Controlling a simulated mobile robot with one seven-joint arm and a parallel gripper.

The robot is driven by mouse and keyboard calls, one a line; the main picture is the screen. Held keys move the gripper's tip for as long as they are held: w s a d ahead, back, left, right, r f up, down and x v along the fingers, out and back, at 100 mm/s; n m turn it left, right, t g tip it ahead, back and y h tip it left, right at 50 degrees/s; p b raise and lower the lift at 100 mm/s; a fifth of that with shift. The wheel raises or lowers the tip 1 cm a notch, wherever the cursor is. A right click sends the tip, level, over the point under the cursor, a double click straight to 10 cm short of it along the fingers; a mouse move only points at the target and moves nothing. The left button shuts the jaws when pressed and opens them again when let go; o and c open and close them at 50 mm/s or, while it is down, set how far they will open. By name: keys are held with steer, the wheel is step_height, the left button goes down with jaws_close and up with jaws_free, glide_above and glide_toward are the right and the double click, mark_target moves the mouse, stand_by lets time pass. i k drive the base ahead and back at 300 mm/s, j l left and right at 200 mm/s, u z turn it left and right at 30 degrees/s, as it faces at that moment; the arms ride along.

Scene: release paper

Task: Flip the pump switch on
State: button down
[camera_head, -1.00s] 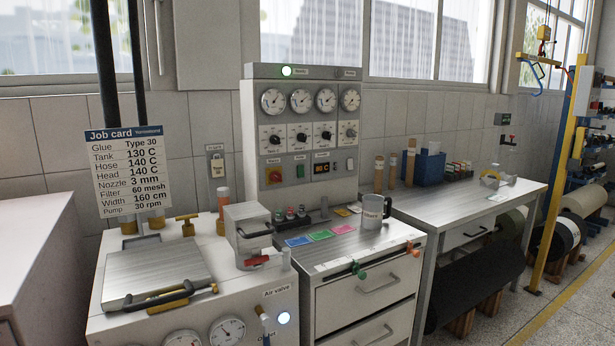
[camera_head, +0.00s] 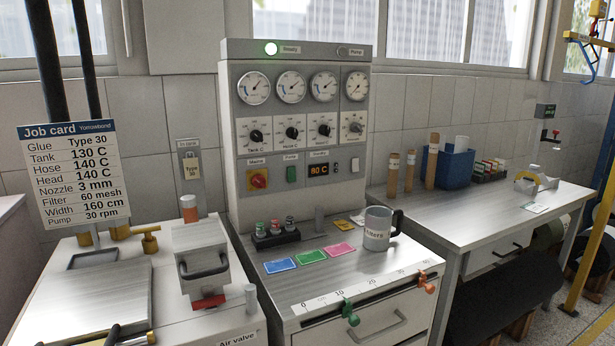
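The control panel (camera_head: 297,130) stands against the wall at the back of the middle bench. That row has a red and yellow rotary knob (camera_head: 258,181), a green rocker or button (camera_head: 291,173), an amber display reading 80 C (camera_head: 319,169) and a small white switch (camera_head: 354,165) at the right. I cannot tell surely which one is the pump switch, or its position. My gripper is not in view.
Below the panel, the bench carries a grey mug (camera_head: 378,228), colored cards (camera_head: 311,256) and a black block with several small knobs (camera_head: 275,235). A lidded metal unit (camera_head: 203,265) stands at left. A job card (camera_head: 68,172) reads Pump 30 rpm. The right bench (camera_head: 470,222) has free room.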

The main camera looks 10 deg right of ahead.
mark_target(291, 171)
steer(key=i+l, duration=0.9)
